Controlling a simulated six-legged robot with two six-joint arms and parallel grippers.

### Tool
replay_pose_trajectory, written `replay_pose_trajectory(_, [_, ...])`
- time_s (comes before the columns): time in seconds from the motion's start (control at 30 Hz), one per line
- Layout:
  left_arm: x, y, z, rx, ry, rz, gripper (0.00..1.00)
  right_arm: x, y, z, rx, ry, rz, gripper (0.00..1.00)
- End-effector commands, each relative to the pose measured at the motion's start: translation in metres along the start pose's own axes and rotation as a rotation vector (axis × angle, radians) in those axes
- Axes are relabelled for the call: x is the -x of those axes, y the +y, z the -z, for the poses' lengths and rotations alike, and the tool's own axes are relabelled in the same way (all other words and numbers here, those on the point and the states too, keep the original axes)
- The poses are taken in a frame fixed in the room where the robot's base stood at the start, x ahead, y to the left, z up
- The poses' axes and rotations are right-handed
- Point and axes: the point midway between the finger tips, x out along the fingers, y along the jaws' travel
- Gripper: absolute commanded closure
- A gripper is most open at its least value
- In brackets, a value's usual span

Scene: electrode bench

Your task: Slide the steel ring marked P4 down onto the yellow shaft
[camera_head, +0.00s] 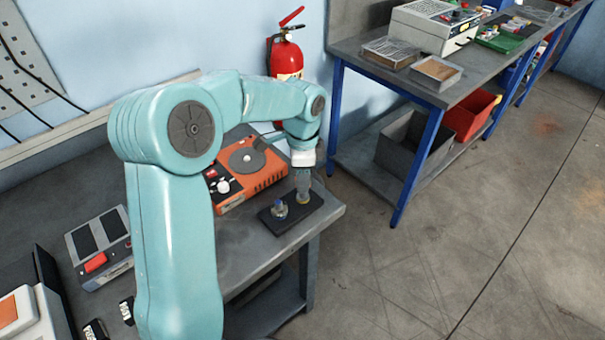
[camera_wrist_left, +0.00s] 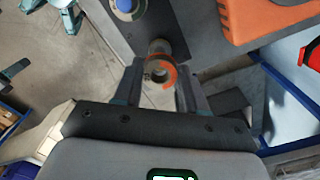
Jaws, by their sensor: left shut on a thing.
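My left gripper (camera_head: 305,180) points down over the right part of a black base plate (camera_head: 270,221) at the bench corner. I cannot read a P4 mark. A grey cylindrical part (camera_wrist_left: 158,46) shows just beyond it. A yellowish tint at the fingertips in the head view may be the shaft; I cannot tell whether the ring is around it. My right gripper is not in view.
A second post with a blue top (camera_head: 279,209) stands on the plate, left of the gripper. An orange device (camera_head: 262,180) sits close behind. A grey device with a red button (camera_head: 97,262) is at the left. Floor is open to the right.

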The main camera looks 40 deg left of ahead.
Motion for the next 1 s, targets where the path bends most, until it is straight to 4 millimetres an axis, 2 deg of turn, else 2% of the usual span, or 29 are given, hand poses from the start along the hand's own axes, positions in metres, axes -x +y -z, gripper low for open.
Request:
replay_pose_trajectory(0.53, [-0.013,0.000,0.000,0.000,0.000,0.000,0.98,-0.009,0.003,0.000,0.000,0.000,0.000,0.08])
replay_pose_trajectory(0.57, [-0.011,0.000,0.000,0.000,0.000,0.000,0.50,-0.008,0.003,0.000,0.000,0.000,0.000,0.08])
replay_pose_trajectory(0.6, [-0.011,0.000,0.000,0.000,0.000,0.000,0.37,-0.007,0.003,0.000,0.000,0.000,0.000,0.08])
replay_pose_trajectory(0.63, [-0.011,0.000,0.000,0.000,0.000,0.000,0.30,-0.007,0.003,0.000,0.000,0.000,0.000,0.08])
replay_pose_trajectory(0.83, [-0.011,0.000,0.000,0.000,0.000,0.000,0.30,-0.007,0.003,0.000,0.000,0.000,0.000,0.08])
replay_pose_trajectory(0.87, [-0.011,0.000,0.000,0.000,0.000,-0.001,0.23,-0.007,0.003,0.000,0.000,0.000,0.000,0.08])
replay_pose_trajectory(0.9, [-0.011,0.000,0.000,0.000,0.000,-0.001,0.10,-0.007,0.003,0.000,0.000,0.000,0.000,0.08])
replay_pose_trajectory(1.0, [-0.011,0.000,0.000,0.000,0.000,-0.001,0.08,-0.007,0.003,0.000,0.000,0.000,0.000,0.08])
